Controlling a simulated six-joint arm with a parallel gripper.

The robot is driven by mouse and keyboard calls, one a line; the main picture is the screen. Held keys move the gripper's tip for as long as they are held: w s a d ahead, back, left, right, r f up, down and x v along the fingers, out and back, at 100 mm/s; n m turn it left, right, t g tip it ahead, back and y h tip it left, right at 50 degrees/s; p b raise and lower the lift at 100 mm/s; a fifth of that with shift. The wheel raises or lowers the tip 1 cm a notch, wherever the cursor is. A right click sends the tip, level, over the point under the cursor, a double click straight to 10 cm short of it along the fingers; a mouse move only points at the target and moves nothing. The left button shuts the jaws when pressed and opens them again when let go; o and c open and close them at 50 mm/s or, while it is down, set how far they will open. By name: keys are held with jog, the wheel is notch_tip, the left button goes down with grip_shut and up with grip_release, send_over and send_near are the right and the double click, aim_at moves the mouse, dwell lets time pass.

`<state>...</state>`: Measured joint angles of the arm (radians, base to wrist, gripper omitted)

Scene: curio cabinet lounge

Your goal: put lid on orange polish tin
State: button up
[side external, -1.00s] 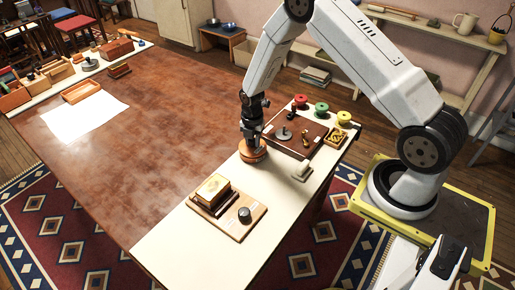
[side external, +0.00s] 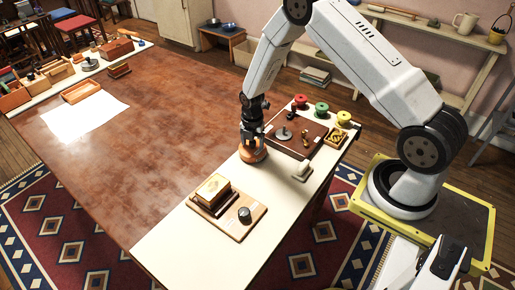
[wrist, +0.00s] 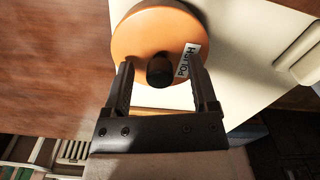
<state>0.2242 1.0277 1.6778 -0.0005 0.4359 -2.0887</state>
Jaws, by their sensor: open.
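The orange polish tin (side external: 254,155) stands on the cream strip of the table, right under my gripper (side external: 252,142). In the wrist view, a round orange top (wrist: 150,32) with a white label reading "POLISH" and a black knob (wrist: 160,71) fills the upper middle. My gripper (wrist: 161,72) is open, with one finger on each side of the knob and gaps between. The orange top appears to be the lid lying over the tin; whether it is fully seated cannot be told, since the fingers hide part of it.
A dark brown board (side external: 297,147) with small metal parts lies just behind right, with red, green and yellow spools beyond. A pale block (side external: 302,171) stands to the right. A wooden board (side external: 248,222) with a box and a dark round piece lies in front.

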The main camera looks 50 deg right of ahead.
jog(key=shift+r, duration=0.15)
jog(key=shift+r, duration=3.75)
jog(key=shift+s+a+r+m, duration=0.2)
jog(key=shift+a+r+m, duration=0.1)
jog(key=shift+r+m, duration=0.15)
jog(key=s+a+r+m+t, duration=0.1)
jog(key=s+a+r+m, duration=0.3)
jog(key=s+r+m, duration=0.2)
jog(key=s+a+r+m+t, duration=0.1)
jog(key=s+a+r+m, duration=0.4)
jog(key=s+m, duration=0.5)
jog(key=r+m, duration=0.1)
jog(key=m, duration=0.3)
jog(key=shift+a+r+t, duration=0.15)
jog(key=shift+a+t, duration=0.15)
jog(key=shift+m, duration=0.25)
